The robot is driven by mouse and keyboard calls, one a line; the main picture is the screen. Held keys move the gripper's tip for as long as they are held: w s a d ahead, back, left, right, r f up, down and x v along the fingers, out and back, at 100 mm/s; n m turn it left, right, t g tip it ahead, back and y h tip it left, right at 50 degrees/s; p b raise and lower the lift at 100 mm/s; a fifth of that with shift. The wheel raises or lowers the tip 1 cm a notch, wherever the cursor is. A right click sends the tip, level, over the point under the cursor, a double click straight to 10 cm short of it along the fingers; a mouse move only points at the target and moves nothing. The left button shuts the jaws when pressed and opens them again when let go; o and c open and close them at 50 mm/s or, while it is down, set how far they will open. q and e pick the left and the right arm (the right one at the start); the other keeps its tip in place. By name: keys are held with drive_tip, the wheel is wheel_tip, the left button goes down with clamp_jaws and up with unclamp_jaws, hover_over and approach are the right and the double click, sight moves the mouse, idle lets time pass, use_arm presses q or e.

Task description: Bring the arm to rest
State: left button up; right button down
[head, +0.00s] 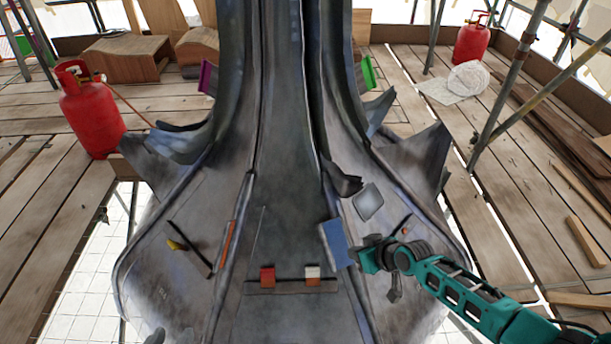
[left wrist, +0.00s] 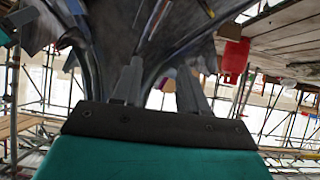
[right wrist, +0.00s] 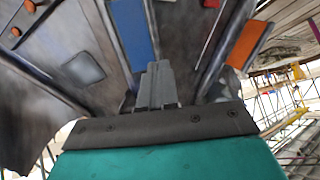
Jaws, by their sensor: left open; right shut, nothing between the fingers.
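The grey metal spire (head: 285,130) rises through the middle of the head view and flares into a wide skirt. My right arm comes in from the lower right, and its shut gripper shows in the right wrist view (right wrist: 157,75) with its fingers together and empty. The fingers are close to the lower end of a blue plate (head: 335,243), also in the right wrist view (right wrist: 133,32); I cannot tell whether they touch it. My left gripper (left wrist: 160,85) is open and empty in the left wrist view, with the spire's metal beyond its fingers. I cannot make it out clearly in the head view.
A small ledge on the skirt bears a red block (head: 267,275) and a white-and-orange block (head: 312,274). An orange strip (head: 228,242) and a grey square patch (head: 368,201) are on the skirt. Red gas cylinders (head: 90,110) (head: 471,42) stand on the plank deck. Scaffold poles (head: 510,75) rise at the right.

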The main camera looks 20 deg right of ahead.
use_arm(q)
wheel_tip(320, 180, up, 6)
drive_tip(key=s+a+y+p, duration=0.1)
drive_tip(key=a+p, duration=0.1)
drive_tip(key=p, duration=0.8)
drive_tip(key=shift+s+a+f, duration=0.15)
drive_tip(key=shift+s+a, duration=0.1)
drive_tip(key=shift+a, duration=0.15)
use_arm(e)
drive_tip(key=s+a+r+t, duration=0.1)
drive_tip(key=s+a+r, duration=0.3)
drive_tip(key=s+r, duration=0.3)
drive_tip(key=s+a+r+t+h, duration=0.1)
drive_tip(key=s+a+r, duration=0.3)
drive_tip(key=s+r, duration=0.4)
drive_tip(key=shift+a+r+t, duration=0.15)
drive_tip(key=shift+r+t, duration=0.35)
drive_tip(key=shift+r, duration=0.45)
use_arm(q)
drive_tip(key=shift+w+d, duration=0.15)
